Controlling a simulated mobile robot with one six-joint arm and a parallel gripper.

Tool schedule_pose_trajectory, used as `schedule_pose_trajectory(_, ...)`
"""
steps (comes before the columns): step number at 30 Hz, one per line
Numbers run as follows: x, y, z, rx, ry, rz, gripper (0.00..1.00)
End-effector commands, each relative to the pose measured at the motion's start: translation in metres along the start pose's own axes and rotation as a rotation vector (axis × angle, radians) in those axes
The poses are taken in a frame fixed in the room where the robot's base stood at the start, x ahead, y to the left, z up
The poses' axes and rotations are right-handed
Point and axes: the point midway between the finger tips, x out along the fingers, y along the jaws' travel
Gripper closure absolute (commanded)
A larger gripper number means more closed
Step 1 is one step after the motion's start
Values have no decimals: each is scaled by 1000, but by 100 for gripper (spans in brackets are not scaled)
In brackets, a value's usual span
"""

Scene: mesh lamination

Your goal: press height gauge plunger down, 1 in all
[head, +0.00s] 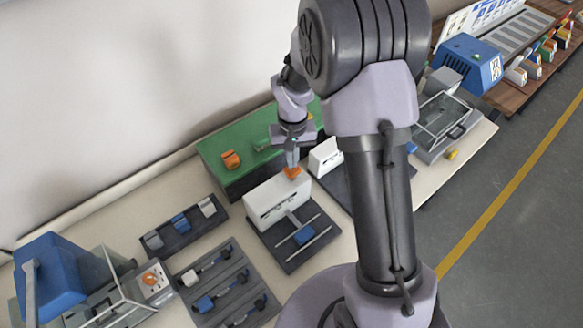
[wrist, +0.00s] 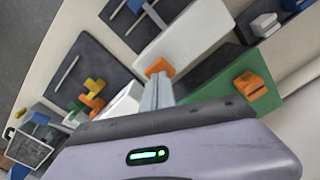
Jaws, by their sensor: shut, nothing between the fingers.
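A white block (head: 276,199), which looks like the height gauge, stands on a dark base plate with rods and a blue slider. An orange cap (head: 292,173), seemingly its plunger, sits at the block's top right end. My gripper (head: 291,163) is shut and empty, its fingertips right at the orange cap. In the wrist view the closed fingers (wrist: 158,80) overlap the lower edge of the orange cap (wrist: 158,67) on the white block (wrist: 185,38). I cannot tell whether they touch it or how far down it is.
A green box (head: 215,150) with an orange knob (head: 231,159) stands behind the block. A second white block (head: 325,156) is close on the right. Dark trays with levers (head: 222,285) and small blocks (head: 181,224) lie to the left. Blue machines (head: 50,275) stand at both ends.

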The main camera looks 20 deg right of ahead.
Motion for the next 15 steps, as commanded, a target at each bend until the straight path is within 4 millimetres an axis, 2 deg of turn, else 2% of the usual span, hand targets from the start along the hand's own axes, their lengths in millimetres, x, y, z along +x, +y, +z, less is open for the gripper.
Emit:
schedule_pose_trajectory(5,2,0,0,0,0,0,100)
schedule_pose_trajectory(13,24,0,0,0,-1,0,100)
schedule_pose_trajectory(15,20,0,0,0,0,0,100)
